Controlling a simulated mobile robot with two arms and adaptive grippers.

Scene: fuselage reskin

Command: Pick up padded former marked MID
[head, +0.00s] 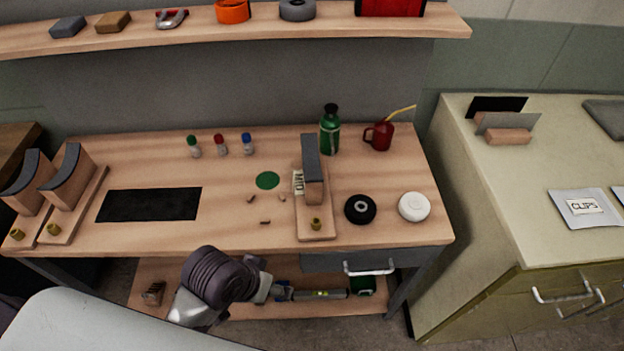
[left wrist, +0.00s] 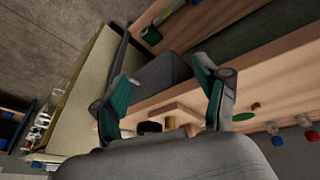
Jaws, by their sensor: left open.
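The padded former marked MID (head: 313,180) stands upright on the bench, right of centre. It is a wooden block with a dark grey pad, on a wooden base with a brass knob (head: 316,224) at the front. A MID label (head: 299,183) lies at its left side. My left gripper (head: 272,291) is in front of the bench edge, apart from the former. In the left wrist view its fingers (left wrist: 165,95) are spread and empty. A wooden base (left wrist: 178,110), likely the MID former's, shows partly between them. My right gripper is not in view.
Two similar padded formers (head: 68,182) stand at the bench's left end. A black roll (head: 360,209) and white roll (head: 414,207) lie right of the MID former. A green bottle (head: 330,130) and red mug (head: 379,136) stand behind.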

